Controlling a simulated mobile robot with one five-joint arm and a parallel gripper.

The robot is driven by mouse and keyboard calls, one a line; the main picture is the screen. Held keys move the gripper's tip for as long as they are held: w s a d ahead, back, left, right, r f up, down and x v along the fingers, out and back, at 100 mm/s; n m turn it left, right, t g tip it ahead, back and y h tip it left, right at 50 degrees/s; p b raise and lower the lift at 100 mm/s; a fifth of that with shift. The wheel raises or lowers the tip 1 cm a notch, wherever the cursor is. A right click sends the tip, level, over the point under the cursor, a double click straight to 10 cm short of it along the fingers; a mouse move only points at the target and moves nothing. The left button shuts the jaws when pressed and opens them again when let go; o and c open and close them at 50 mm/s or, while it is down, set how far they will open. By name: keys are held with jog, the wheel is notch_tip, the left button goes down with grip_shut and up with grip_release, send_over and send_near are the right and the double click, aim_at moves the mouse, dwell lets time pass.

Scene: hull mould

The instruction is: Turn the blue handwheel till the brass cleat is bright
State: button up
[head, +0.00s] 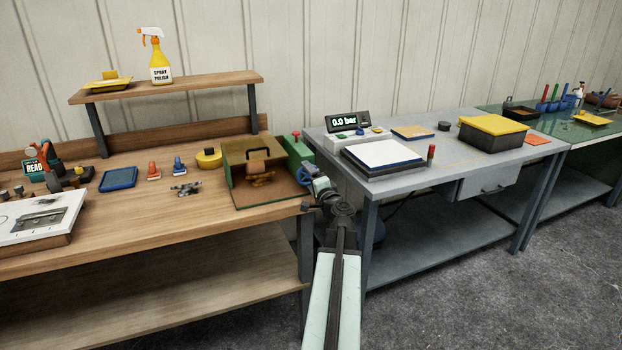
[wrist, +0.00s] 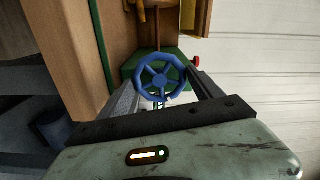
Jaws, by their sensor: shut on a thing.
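The blue handwheel (wrist: 160,77) is a spoked wheel on the side of a green housing (wrist: 127,66) in the wrist view. In the head view the handwheel (head: 307,176) shows only in part behind my gripper (head: 317,188). My gripper (wrist: 161,88) is shut on the handwheel, a finger to each side of it. A brownish-orange piece (head: 261,179), which looks like the brass cleat, is in the open-fronted green-edged box (head: 236,196) beside the wheel. It looks dull and brown, and its detail is too small to tell.
A green block with a red knob (head: 296,147) stands behind the wheel. The grey table (head: 400,187) to the right bears a display reading 0.0 bar (head: 346,121). The wooden bench (head: 120,233) holds a small grey metal part (head: 185,188) and a blue tablet (head: 118,179).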

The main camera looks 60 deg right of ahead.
jog(key=n, duration=0.3)
jog(key=shift+n, duration=2.2)
jog(key=o, duration=1.1)
jog(key=shift+o, duration=0.2)
jog(key=shift+s+a, duration=0.1)
